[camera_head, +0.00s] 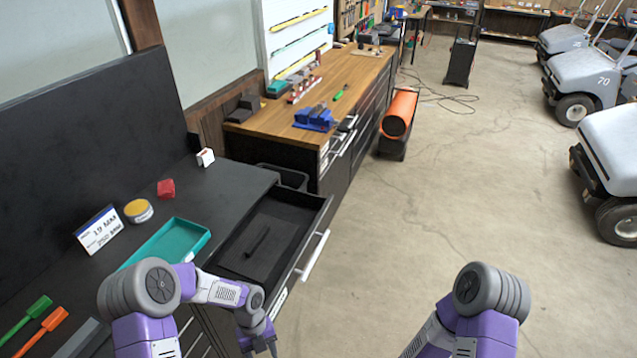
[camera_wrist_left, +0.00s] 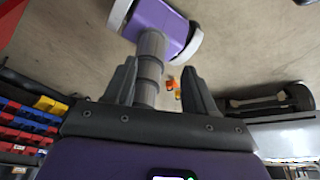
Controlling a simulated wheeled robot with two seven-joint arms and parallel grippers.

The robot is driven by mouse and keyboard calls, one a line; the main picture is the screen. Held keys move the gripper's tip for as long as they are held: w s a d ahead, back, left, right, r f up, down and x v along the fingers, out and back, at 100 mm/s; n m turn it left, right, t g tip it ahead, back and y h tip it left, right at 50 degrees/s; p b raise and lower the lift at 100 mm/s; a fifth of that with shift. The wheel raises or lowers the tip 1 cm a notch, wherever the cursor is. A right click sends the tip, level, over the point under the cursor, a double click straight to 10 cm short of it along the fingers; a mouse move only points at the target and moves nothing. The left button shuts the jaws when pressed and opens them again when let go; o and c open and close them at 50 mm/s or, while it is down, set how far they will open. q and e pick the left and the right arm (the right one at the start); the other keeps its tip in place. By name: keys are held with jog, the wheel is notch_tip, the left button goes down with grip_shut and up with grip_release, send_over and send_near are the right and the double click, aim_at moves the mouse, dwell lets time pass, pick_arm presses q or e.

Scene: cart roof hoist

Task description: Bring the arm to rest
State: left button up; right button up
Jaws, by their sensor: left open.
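My left arm (camera_head: 215,288) reaches forward and bends down at the lower left of the head view. My left gripper (camera_head: 262,347) hangs at the bottom edge of that view, below the front of an open drawer (camera_head: 318,225). In the left wrist view the left gripper (camera_wrist_left: 158,75) has its two dark fingers spread apart, with nothing held between them. My right arm (camera_head: 470,310) shows only in part at the bottom right; its gripper is out of view.
A dark object (camera_head: 257,241) lies in the drawer. The black worktop (camera_head: 228,183) holds a teal tray (camera_head: 170,243), a yellow-topped tin (camera_head: 138,210), a red item (camera_head: 166,188) and a sign (camera_head: 97,230). An orange heater (camera_head: 398,113) and carts (camera_head: 612,140) stand beyond clear floor.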

pick_arm(q)
jog(key=s+d+f+n+t+h+b, duration=0.1)
jog(key=s+f+n+b, duration=0.4)
jog(key=n, duration=1.1)
jog(key=s+d+f+n+t+h+b, duration=0.1)
jog(key=s+d+f+n+t+b, duration=0.2)
jog(key=f+n, duration=0.7)
jog(key=s+d+n+b, duration=0.1)
jog(key=s+n+b, duration=0.1)
jog(key=n, duration=0.5)
jog(key=shift+s+d+f+n+h, duration=0.25)
jog(key=shift+s+f+n+h, duration=0.05)
jog(key=shift+s+f+h, duration=0.1)
